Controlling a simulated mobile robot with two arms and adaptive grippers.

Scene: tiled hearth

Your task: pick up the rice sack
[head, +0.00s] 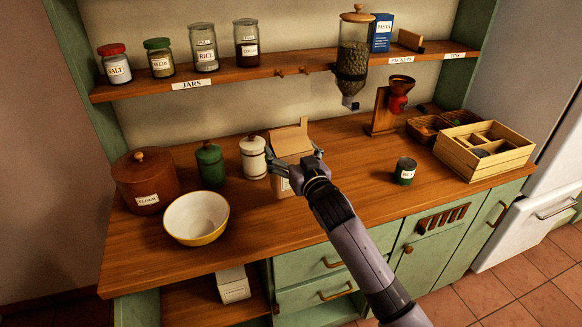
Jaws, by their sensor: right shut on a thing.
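A tan paper sack with a folded top, which I take for the rice sack (290,141), stands on the wooden counter beside the white canister. Its lower front carries a pale label, mostly hidden by my gripper and too small to read. My right gripper (296,163) reaches in from the lower right. Its fingers are on either side of the sack's upper body and shut on it. The sack looks upright; I cannot tell if its base touches the counter. My left gripper is not in view.
A white canister (253,157), green canister (210,164), flour tin (144,181) and yellow-white bowl (196,218) stand left of the sack. A dark labelled tin (405,171) and wooden crate (484,146) are to the right. The shelf (290,70) with jars and a dispenser (353,55) hangs above.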

